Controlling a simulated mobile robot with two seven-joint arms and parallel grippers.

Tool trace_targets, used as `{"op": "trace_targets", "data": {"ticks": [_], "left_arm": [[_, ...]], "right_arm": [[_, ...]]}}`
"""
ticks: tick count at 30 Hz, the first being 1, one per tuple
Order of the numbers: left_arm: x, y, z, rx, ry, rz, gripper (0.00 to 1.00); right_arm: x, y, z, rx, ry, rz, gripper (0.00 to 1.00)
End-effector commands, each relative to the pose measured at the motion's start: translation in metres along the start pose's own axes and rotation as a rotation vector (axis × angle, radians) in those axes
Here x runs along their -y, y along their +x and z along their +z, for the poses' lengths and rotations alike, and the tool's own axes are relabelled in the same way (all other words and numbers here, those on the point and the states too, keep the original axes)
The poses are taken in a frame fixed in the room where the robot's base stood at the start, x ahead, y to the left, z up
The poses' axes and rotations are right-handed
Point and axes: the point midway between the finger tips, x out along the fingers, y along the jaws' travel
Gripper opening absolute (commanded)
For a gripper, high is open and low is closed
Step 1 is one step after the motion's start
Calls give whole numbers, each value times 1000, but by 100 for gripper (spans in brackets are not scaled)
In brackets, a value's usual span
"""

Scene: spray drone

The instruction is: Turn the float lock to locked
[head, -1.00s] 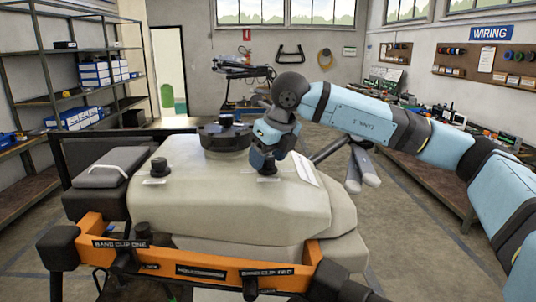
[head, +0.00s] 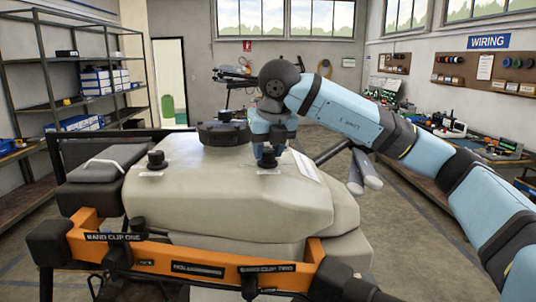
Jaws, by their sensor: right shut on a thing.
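A large beige tank (head: 230,195) fills the middle of the head view. Two small black knobs with pale labels stand on its top. The left knob (head: 156,160) is free and upright. My right gripper (head: 267,156) points down over the right knob (head: 267,161) and is shut on it; the jaws partly cover the knob. Neither label can be read, so I cannot tell by name which knob is the float lock. My left gripper is not in view.
A wide black cap (head: 223,132) sits on the tank just left of my right gripper. An orange bar (head: 190,262) with band clips crosses the front. A dark grey padded block (head: 108,163) is at the left. Shelves and a workbench line the walls.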

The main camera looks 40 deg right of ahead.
Motion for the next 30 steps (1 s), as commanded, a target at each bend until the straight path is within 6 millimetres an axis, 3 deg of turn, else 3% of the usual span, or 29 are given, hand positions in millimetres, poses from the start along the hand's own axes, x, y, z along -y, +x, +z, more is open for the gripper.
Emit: {"op": "trace_targets", "data": {"ticks": [4, 5, 8, 20, 23, 30], "left_arm": [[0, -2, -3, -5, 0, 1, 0], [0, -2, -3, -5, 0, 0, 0], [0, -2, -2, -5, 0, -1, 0], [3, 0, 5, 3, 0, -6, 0], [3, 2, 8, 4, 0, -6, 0], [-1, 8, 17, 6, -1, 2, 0]], "right_arm": [[0, -1, 1, 2, 0, 1, 13], [0, -1, 1, 2, 0, 2, 39], [0, -1, 1, 1, -1, 1, 62], [0, -8, 0, 2, -3, 2, 63], [0, -24, 0, 5, -3, 3, 63], [-1, -81, 0, 6, -4, 4, 63]]}}
